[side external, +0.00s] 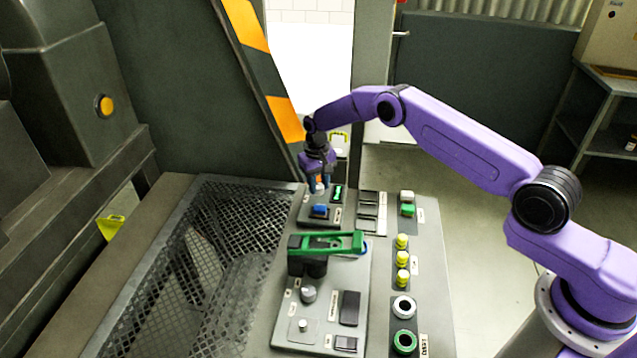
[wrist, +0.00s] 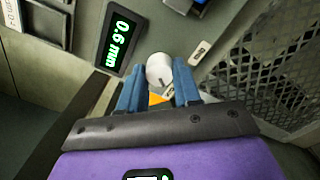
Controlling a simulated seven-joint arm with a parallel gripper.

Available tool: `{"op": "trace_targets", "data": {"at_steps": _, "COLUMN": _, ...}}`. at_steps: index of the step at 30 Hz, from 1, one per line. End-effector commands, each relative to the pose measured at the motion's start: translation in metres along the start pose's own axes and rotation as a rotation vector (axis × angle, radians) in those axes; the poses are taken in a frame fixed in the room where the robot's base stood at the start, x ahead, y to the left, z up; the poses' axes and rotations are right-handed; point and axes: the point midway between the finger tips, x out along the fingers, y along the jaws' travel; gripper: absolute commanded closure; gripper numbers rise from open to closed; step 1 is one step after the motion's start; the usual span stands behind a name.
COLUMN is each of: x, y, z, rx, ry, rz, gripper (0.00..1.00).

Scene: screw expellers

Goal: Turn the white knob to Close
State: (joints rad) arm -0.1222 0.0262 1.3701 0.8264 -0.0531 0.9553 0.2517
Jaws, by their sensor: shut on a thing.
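The white knob (wrist: 159,69) is round with a small dark mark on its face. In the wrist view it sits between the two blue fingers of my gripper (wrist: 160,85), which are shut on it. In the side external view my gripper (side external: 319,184) points down at the far end of the control panel, and the knob (side external: 320,189) barely shows at its tips.
A blue button (side external: 320,211) and a green-handled lever (side external: 325,244) stand nearer on the panel. Yellow buttons (side external: 402,260) and round switches (side external: 404,307) line the right. A metal mesh (side external: 215,250) lies left of the panel. A striped post (side external: 262,70) rises behind.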

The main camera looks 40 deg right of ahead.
Motion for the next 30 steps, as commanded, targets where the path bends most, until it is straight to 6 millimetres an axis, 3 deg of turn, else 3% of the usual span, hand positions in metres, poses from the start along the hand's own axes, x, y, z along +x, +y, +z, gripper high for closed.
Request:
{"op": "trace_targets", "data": {"at_steps": 5, "x": 0.0, "y": 0.001, "z": 0.001, "rx": 0.002, "ry": -0.004, "rz": 0.001, "gripper": 0.98}}
{"op": "trace_targets", "data": {"at_steps": 6, "x": 0.0, "y": 0.001, "z": 0.001, "rx": 0.002, "ry": -0.004, "rz": 0.001, "gripper": 0.64}}
{"op": "trace_targets", "data": {"at_steps": 8, "x": 0.0, "y": 0.001, "z": 0.001, "rx": 0.002, "ry": -0.004, "rz": 0.001, "gripper": 0.45}}
{"op": "trace_targets", "data": {"at_steps": 9, "x": 0.0, "y": 0.001, "z": 0.001, "rx": 0.001, "ry": -0.003, "rz": 0.001, "gripper": 0.42}}
{"op": "trace_targets", "data": {"at_steps": 20, "x": -0.005, "y": 0.0, "z": 0.0, "rx": -0.001, "ry": 0.0, "rz": 0.0, "gripper": 0.42}}
{"op": "trace_targets", "data": {"at_steps": 25, "x": -0.027, "y": 0.0, "z": -0.001, "rx": -0.001, "ry": 0.002, "rz": -0.001, "gripper": 0.42}}
{"op": "trace_targets", "data": {"at_steps": 30, "x": -0.063, "y": 0.0, "z": -0.001, "rx": -0.001, "ry": 0.003, "rz": -0.001, "gripper": 0.42}}
